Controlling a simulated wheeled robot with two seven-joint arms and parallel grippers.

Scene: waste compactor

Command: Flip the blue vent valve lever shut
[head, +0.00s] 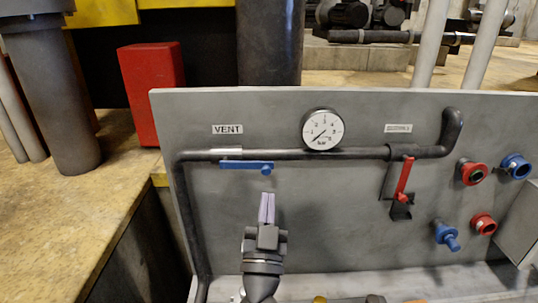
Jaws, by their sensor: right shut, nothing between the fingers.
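The blue vent valve lever (246,166) sits just under the dark pipe (300,154) on the grey panel, below the VENT label (227,129). It lies level, along the pipe, with its rounded blue end at the right. My right gripper (267,196) points up from below, its pale purple fingers shut with nothing between them. In the picture, its tips are a little below the lever's right end. I cannot tell whether they touch it or how far in front of it they are. My left gripper is not in view.
A round pressure gauge (323,130) sits on the pipe right of the lever. A red lever (404,179) hangs down farther right. Red and blue couplings (474,173) stick out at the panel's right. The panel's middle is bare. A red box (152,93) stands behind at the left.

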